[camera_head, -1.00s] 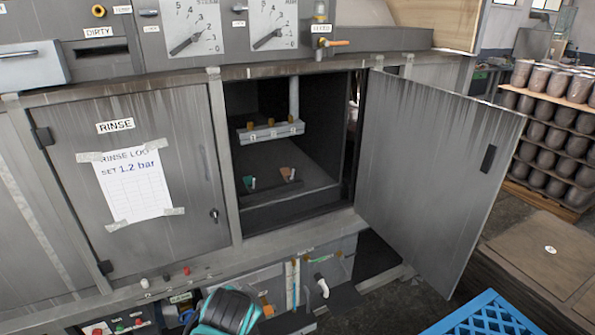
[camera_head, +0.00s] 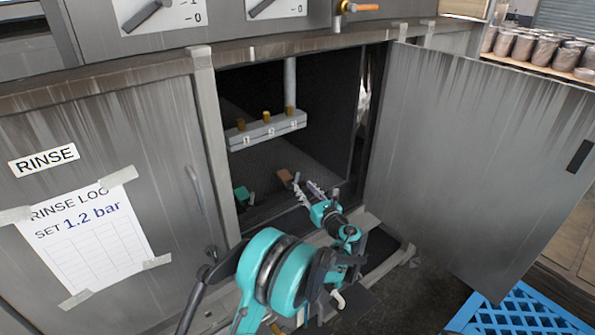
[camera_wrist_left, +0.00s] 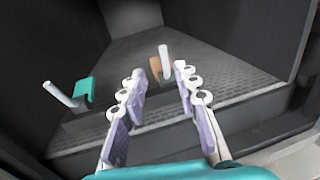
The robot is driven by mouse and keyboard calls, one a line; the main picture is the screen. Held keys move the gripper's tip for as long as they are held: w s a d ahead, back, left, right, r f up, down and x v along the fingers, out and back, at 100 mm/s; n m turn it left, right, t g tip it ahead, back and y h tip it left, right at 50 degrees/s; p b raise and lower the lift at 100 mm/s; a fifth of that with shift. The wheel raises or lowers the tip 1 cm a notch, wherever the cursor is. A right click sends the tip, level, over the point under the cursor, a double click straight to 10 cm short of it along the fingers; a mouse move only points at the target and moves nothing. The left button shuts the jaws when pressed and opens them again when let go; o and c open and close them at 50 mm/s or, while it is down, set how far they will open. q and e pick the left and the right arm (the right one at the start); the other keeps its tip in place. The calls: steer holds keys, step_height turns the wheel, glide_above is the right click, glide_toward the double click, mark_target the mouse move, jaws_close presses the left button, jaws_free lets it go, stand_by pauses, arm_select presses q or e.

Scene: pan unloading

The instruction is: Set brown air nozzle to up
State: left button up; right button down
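The brown air nozzle (camera_head: 284,176) sits on the floor of the open cabinet. In the left wrist view its brown body (camera_wrist_left: 155,64) shows with a pale tube (camera_wrist_left: 164,56) standing nearly upright in that picture. A teal nozzle (camera_head: 242,194) is to its left; in the wrist view its pale tube (camera_wrist_left: 62,95) leans up and left from the teal body (camera_wrist_left: 84,91). My left gripper (camera_head: 307,188) reaches into the cabinet opening. In the wrist view its fingers (camera_wrist_left: 160,72) are apart and empty, with the brown nozzle ahead between their tips. My right gripper is not in view.
A grey bar with several brass fittings (camera_head: 267,131) hangs above the nozzles. The open cabinet door (camera_head: 480,160) stands to the right. The closed rinse door (camera_head: 150,150) is on the left. A blue crate (camera_head: 525,312) is at the lower right.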

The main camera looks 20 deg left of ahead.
mark_target(297, 177)
arm_select(q)
steer(key=b+x, duration=0.1)
steer(key=x, duration=0.6)
steer(key=shift+w+d+f+b, duration=0.1)
steer(key=shift+w+d+b, duration=0.15)
steer(key=shift+b, duration=0.1)
steer(key=shift+w+a, duration=0.25)
jaws_close()
